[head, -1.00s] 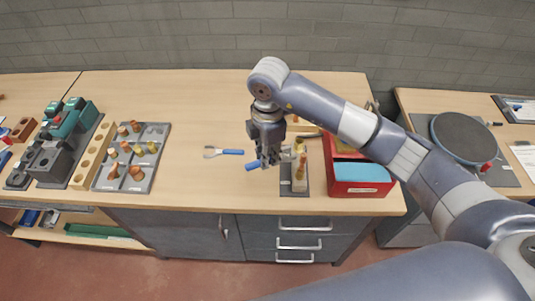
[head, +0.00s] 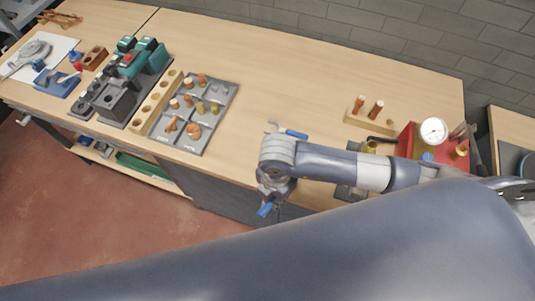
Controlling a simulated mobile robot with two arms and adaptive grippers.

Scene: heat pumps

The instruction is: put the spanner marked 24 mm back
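My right gripper (head: 274,194) hangs by the front edge of the bench, partly hidden by its own wrist. A blue-handled tool (head: 265,209), apparently a spanner, sticks out below its fingers and seems held; its head and any size mark cannot be made out. A second spanner with a blue handle (head: 292,133) lies on the bench just behind my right wrist. Its marking is too small to read, and my arm hides what is near it. My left gripper is not in view.
A grey compartment tray (head: 226,116) with fittings and a wooden block with holes (head: 147,124) stand left. A red box (head: 405,140) with a gauge (head: 433,130) and a wooden rack (head: 360,119) stand right. The bench's back middle is clear.

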